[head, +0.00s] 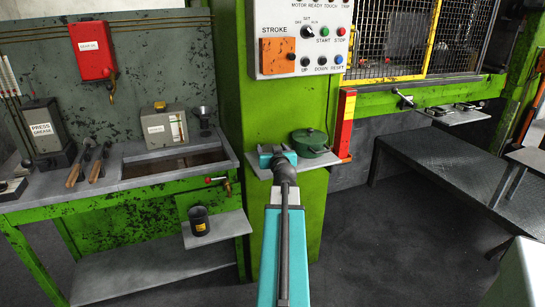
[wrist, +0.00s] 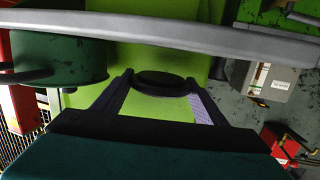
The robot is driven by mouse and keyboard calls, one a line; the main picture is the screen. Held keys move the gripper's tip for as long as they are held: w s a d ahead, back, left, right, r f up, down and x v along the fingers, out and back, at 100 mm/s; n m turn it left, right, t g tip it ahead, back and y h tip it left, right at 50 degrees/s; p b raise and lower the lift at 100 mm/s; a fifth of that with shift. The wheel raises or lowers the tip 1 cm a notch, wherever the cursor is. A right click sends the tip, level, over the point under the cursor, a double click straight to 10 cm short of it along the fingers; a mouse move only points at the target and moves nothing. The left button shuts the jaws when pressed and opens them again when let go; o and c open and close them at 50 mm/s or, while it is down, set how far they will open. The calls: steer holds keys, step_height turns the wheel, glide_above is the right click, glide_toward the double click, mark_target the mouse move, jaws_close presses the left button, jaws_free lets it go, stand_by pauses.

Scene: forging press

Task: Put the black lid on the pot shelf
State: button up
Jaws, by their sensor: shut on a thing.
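My gripper (head: 276,151) is at the pot shelf (head: 322,160), left of the green pot (head: 309,141). In the wrist view, which is upside down, the fingers of my gripper (wrist: 160,92) are shut on the round black lid (wrist: 162,80). The lid lies between the fingertips, apart from the pot (wrist: 75,62) beside it. The grey shelf edge (wrist: 180,32) crosses the top of that view. In the head view my gripper and wrist hide most of the lid. I cannot tell whether the lid touches the shelf.
The green press column (head: 232,110) stands behind the shelf, with the control panel (head: 301,40) above. A red and yellow post (head: 346,125) is just right of the pot. A bench with a sink (head: 185,160) is at left, with a small black cup (head: 199,220) on a low ledge.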

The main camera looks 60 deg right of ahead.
steer(key=shift+f, duration=1.75)
